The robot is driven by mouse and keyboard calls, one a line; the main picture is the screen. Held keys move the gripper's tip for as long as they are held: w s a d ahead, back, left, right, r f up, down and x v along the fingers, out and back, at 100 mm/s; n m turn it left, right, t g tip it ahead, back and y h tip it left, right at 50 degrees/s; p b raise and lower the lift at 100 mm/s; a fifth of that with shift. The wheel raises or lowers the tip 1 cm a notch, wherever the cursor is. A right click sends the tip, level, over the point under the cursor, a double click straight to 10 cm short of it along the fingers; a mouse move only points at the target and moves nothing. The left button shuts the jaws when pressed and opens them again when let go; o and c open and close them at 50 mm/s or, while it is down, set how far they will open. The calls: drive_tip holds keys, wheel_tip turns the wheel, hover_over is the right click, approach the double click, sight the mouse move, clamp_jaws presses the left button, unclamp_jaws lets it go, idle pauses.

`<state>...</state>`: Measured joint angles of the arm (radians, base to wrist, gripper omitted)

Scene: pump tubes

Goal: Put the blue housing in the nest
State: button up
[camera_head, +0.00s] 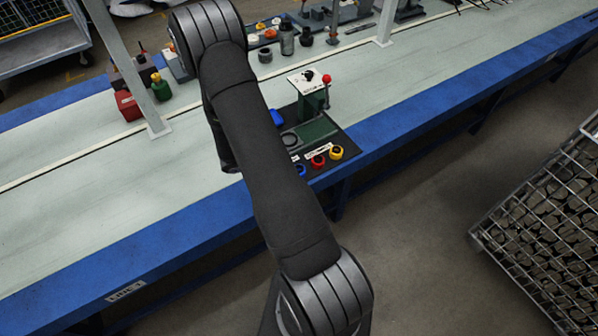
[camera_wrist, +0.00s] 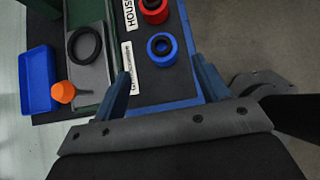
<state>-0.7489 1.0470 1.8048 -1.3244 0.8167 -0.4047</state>
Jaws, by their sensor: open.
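The blue housing (camera_wrist: 162,50), a short ring with a dark centre, stands on the black mat. It also shows partly behind my arm in the head view (camera_head: 301,170). My gripper (camera_wrist: 161,66) is open and empty. In the wrist view its fingertips lie to either side of the blue housing, just short of it; the height between them cannot be told. A black ring on a grey plate (camera_wrist: 84,45), which looks like the nest, is left of the housing and has nothing in it. In the head view my arm hides the gripper.
The red housing (camera_wrist: 153,8) stands close beside the blue one; the yellow housing (camera_head: 336,153) is beyond it. A green press with a red knob (camera_head: 326,79) rises behind.

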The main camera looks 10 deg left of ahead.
drive_tip(key=x, duration=0.8)
drive_tip(key=shift+d, duration=0.25)
drive_tip(key=shift+r, duration=0.1)
drive_tip(key=c, duration=1.1)
